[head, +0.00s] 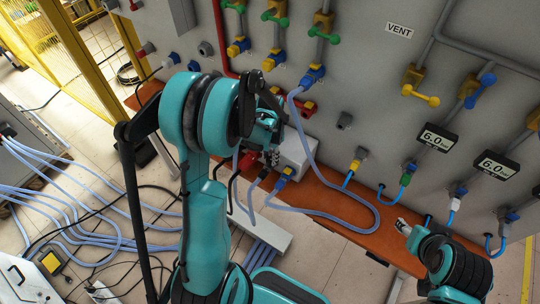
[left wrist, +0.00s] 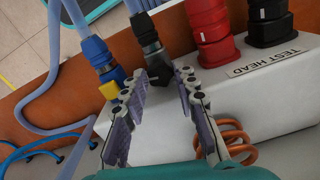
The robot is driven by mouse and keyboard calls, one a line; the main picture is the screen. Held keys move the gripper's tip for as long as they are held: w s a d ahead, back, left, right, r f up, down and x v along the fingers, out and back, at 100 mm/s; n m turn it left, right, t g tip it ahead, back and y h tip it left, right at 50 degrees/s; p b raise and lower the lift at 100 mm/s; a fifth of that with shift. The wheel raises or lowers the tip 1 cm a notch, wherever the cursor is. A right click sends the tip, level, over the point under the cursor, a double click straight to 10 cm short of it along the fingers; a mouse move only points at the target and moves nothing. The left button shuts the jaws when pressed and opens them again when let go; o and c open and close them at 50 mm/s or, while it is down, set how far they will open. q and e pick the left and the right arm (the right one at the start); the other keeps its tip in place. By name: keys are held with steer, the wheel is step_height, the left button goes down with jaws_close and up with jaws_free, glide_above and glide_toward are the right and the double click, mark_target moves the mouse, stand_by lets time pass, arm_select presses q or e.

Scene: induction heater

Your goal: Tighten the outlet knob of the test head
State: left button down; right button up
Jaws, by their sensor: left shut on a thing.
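The test head (left wrist: 255,90) is a white box with a "TEST HEAD" label in the left wrist view. In the head view the box (head: 297,153) sits on the orange-brown ledge, partly behind my left arm. A black angled fitting with a knob (left wrist: 150,62), apparently the outlet knob, stands on its left part, with a hose end above it. My left gripper (left wrist: 163,78) has its two fingers on either side of this knob, shut on it. It also shows in the head view (head: 270,156), where the knob is hard to make out. My right gripper (head: 403,227) is low at the right, its jaws unclear.
A blue hose connector with a yellow tab (left wrist: 103,62) is close left of the fingers. Red (left wrist: 210,35) and black (left wrist: 275,22) connectors stand to the right. A loose blue hose (head: 365,222) loops over the ledge (head: 325,203). The grey panel (head: 365,85) carries valves and gauges.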

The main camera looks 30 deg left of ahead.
mark_target(270, 158)
arm_select(q)
steer(key=shift+m, duration=0.8)
steer(key=c, duration=1.2)
jaws_free()
step_height(270, 158, up, 12)
steer(key=shift+o, duration=0.2)
